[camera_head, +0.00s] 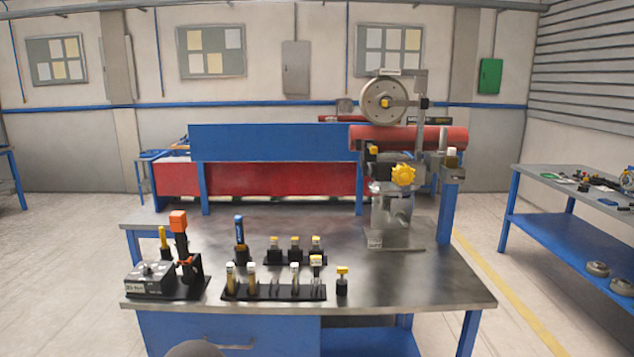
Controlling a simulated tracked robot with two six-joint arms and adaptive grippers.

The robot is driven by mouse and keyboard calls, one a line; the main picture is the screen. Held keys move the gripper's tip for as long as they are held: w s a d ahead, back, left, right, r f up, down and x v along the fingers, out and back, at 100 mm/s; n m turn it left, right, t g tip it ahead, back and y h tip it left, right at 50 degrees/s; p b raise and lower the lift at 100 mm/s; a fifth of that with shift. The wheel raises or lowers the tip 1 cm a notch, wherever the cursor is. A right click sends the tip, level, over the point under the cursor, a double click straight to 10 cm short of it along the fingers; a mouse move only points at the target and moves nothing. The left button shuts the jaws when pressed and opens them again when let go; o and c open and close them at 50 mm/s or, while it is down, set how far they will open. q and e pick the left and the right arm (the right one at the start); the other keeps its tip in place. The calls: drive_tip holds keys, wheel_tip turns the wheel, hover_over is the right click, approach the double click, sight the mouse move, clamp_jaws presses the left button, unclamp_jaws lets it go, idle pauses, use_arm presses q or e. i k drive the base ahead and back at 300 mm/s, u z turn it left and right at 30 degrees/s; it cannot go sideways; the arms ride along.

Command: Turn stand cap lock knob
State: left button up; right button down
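A metal stand (392,212) rises from a flat base plate at the back right of the workbench. A yellow lobed knob (403,174) sits on its front, below a red horizontal cylinder (425,138). A smaller orange knob (373,150) is to its upper left. A grey wheel (384,102) with an orange centre is mounted above on a bracket. A white-topped post (451,160) stands at the right. I cannot tell which part is the cap lock knob. Neither of my grippers shows in the head view.
The steel workbench (420,283) holds a rack (273,292) of several capped pieces, a smaller rack (293,258), a yellow-topped piece (342,281), a blue-handled tool (240,240) and a grey box (152,279) beside an orange-topped tool (181,232). The front right bench top is clear.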

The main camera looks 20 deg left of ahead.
sight(367, 170)
drive_tip(key=u, duration=0.2)
drive_tip(key=k, duration=0.6)
drive_tip(key=u, duration=1.15)
drive_tip(key=i, duration=1.6)
drive_tip(key=z, duration=0.4)
